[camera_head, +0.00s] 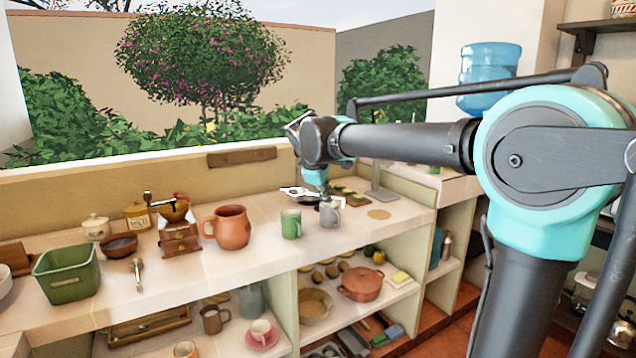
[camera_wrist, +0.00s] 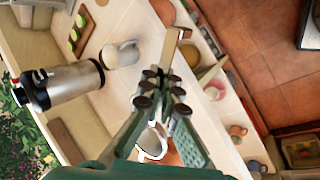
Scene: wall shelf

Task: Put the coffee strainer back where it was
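My gripper (camera_head: 325,193) is over the counter, close above a grey mug (camera_head: 330,215) and right of a green mug (camera_head: 291,224). In the wrist view my gripper (camera_wrist: 164,78) has its fingers brought together on a narrow pale handle. This appears to be the coffee strainer (camera_wrist: 173,45); its handle sticks out past the fingertips, and a white-edged round part shows behind the fingers. Fingers hide its middle. In the head view the strainer is hard to make out beside the gripper.
A terracotta jug (camera_head: 231,228), a coffee grinder (camera_head: 179,232) and a green basin (camera_head: 66,273) stand to the left. A silver cylinder with a black end (camera_wrist: 70,82) is near the gripper. Lower shelves hold a red pot (camera_head: 361,283). The counter front is partly clear.

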